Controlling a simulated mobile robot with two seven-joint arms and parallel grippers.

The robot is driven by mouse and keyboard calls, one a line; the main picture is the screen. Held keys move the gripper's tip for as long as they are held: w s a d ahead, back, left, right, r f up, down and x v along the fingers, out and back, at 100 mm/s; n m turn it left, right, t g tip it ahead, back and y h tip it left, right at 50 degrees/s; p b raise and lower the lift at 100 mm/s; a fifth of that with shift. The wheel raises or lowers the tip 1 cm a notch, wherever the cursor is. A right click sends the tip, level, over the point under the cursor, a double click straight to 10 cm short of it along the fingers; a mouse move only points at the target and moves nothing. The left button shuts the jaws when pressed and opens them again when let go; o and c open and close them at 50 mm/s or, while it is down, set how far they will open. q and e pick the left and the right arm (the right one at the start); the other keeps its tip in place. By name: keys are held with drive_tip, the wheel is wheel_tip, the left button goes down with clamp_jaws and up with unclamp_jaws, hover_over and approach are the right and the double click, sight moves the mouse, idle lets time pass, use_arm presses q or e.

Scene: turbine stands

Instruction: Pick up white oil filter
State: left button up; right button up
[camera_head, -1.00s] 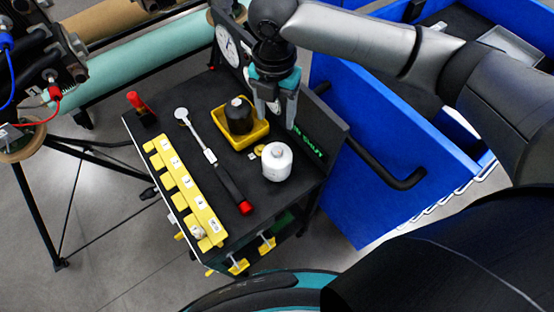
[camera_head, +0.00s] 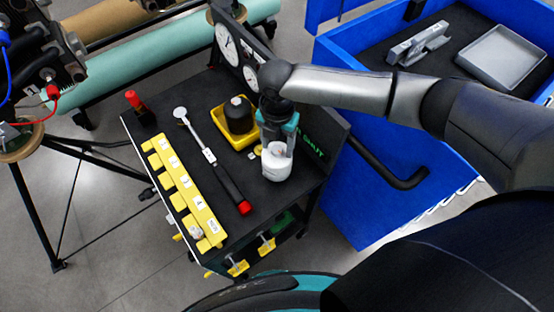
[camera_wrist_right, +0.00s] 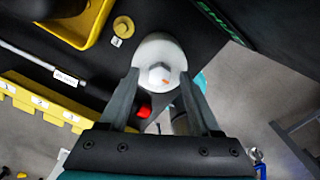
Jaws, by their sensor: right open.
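The white oil filter (camera_head: 277,165) stands upright on the black cart top (camera_head: 203,97), near its right edge. In the right wrist view the white oil filter (camera_wrist_right: 160,58) shows from above, with a hex nut on its top. My right gripper (camera_head: 276,152) points down over the filter, its fingers spread to either side of the filter's upper part. In the right wrist view the right gripper (camera_wrist_right: 162,90) is open, with the filter's near side between the fingertips. I cannot tell whether a finger touches it. My left gripper is not in view.
A yellow tray (camera_head: 246,142) with a black filter (camera_head: 239,115) is behind the white one. A torque wrench (camera_head: 209,154) and a yellow socket rack (camera_head: 184,190) lie to the left. A blue drawer (camera_head: 360,190) with a black handle is close on the right.

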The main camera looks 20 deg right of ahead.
clamp_jaws()
idle(0.5)
drive_tip(key=shift+r, duration=0.1)
idle(0.8)
